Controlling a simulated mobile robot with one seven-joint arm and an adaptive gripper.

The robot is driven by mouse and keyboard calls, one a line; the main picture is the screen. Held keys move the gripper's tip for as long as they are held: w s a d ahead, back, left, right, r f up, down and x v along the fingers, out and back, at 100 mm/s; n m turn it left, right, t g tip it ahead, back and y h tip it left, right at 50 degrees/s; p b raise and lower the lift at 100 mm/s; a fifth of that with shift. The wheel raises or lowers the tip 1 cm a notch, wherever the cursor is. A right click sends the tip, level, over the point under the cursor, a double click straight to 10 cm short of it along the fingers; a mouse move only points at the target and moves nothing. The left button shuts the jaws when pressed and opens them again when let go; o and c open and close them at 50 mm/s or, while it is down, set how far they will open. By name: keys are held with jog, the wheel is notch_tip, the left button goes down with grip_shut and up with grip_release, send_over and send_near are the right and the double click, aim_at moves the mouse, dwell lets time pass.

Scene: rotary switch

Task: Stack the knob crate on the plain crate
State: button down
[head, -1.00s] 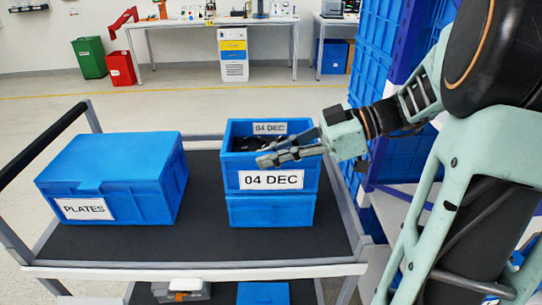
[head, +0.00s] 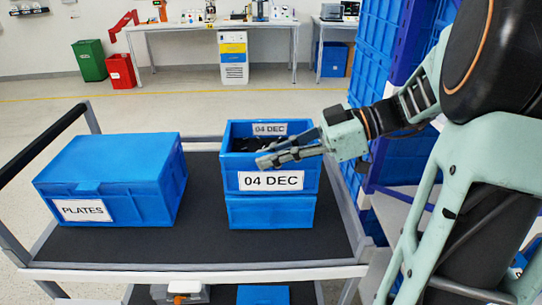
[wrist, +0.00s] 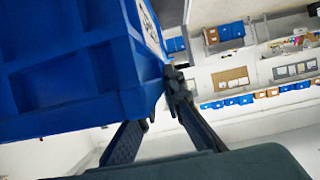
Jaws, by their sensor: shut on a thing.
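The knob crate (head: 240,168) is a blue open crate with "04 DEC" labels and dark items inside. It sits squarely above the plain crate (head: 270,212), a blue crate with no label in view. No clear gap shows between them, but I cannot tell if all the weight rests below. My gripper (head: 266,158) reaches in from the right across the knob crate's upper part, shut on its wall. In the wrist view the crate (wrist: 75,75) fills the upper left, with the finger tips (wrist: 160,92) at its edge.
A closed blue crate labelled "PLATES" (head: 110,180) stands to the left on the cart's dark top (head: 205,215), with a clear gap between. Large blue stacked crates (head: 375,65) stand behind my arm.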

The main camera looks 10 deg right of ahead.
jog(key=shift+f+b, duration=0.55)
jog(key=shift+b, duration=0.6)
dwell(0.5)
jog(key=c, duration=2)
grip_release()
